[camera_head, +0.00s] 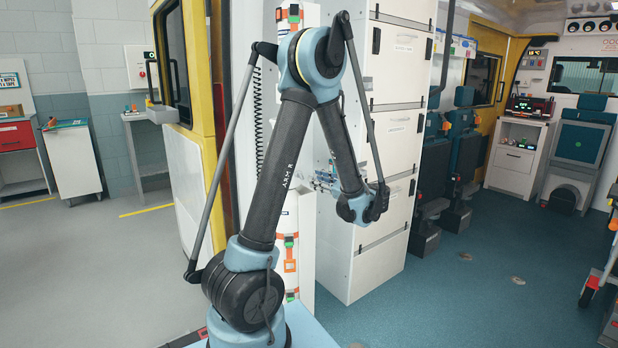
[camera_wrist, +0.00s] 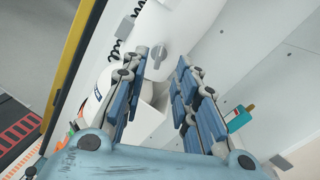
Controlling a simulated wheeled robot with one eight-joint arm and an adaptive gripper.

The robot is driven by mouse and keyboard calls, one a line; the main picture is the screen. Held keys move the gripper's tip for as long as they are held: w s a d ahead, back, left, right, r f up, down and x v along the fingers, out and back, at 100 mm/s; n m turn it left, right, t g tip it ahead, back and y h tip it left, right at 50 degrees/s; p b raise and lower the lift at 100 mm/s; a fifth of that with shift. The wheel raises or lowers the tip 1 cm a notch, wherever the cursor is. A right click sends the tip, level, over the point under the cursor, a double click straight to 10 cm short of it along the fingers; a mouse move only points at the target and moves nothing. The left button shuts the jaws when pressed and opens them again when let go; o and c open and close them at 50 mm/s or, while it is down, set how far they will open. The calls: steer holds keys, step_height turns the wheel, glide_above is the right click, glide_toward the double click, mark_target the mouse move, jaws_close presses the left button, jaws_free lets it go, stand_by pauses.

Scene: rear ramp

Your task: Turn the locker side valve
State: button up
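In the wrist view, a grey knob-like valve (camera_wrist: 158,56) sits on a rounded white body, beside the white locker's side panel (camera_wrist: 235,55). My gripper (camera_wrist: 163,58) is open, with its blue-padded fingers spread on either side of the knob in the picture. Nothing is held between them, and I see no clear contact with the valve. In the head view, the white locker (camera_head: 390,125) stands behind my arm. My gripper there is small and mostly hidden near the locker's side; the valve cannot be made out.
A white cylinder with orange straps (camera_head: 289,240) stands left of the locker. The yellow door frame (camera_head: 200,70) is further left. In the wrist view, a black coiled cord (camera_wrist: 124,28) hangs near the valve and a teal item (camera_wrist: 240,118) is at right. Blue floor (camera_head: 470,295) at right is open.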

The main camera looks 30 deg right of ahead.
steer(key=shift+v, duration=1.9)
steer(key=w+a+n+g+y, duration=0.1)
steer(key=w+a+n+g, duration=0.1)
steer(key=w+a, duration=0.35)
steer(key=w+a+n+g+y, duration=0.1)
steer(key=w+a+n+g, duration=0.15)
steer(key=a, duration=0.55)
steer(key=a+f+n+g, duration=0.2)
steer(key=a+n+g, duration=0.4)
steer(key=a, duration=1.1)
steer(key=s+a+f+n+g+h, duration=0.2)
steer(key=s+a+f+n+g, duration=0.15)
steer(key=s+a+n, duration=0.6)
steer(key=s+a+f+n+g+h, duration=0.1)
steer(key=s+a+f+n+h, duration=0.2)
steer(key=s+f+n, duration=0.3)
steer(key=shift+s+n+h, duration=0.7)
steer(key=shift+s+n, duration=0.7)
steer(key=shift+s, duration=0.75)
